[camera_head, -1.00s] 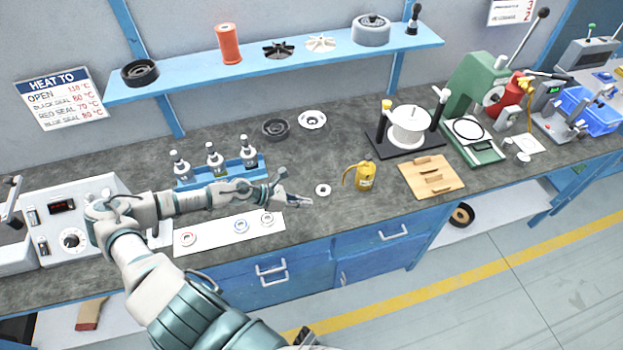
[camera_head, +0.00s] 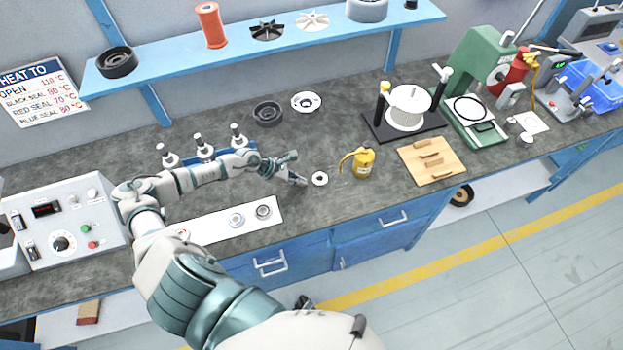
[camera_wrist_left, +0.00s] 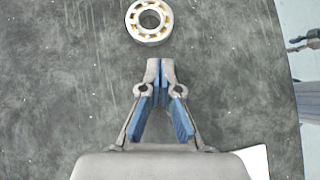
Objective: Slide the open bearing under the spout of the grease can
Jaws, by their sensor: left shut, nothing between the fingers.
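The open bearing (camera_head: 320,178) lies flat on the dark bench, a pale ring; in the left wrist view the bearing (camera_wrist_left: 150,21) shows its brass-coloured cage and balls. The yellow grease can (camera_head: 363,162) stands upright to its right, its spout (camera_head: 345,160) pointing left toward the bearing. The bearing lies a little left of and in front of the spout tip, in the open. My left gripper (camera_head: 303,184) is shut and empty, low over the bench just left of the bearing. In the left wrist view the closed fingertips (camera_wrist_left: 160,64) are a short gap from the bearing. My right gripper is not seen.
A white strip (camera_head: 222,222) with several bearings lies left, partly behind my arm. A wooden board (camera_head: 431,160) lies right of the can. A bottle rack (camera_head: 165,156) stands behind my arm. The bench between the can and the back parts is clear.

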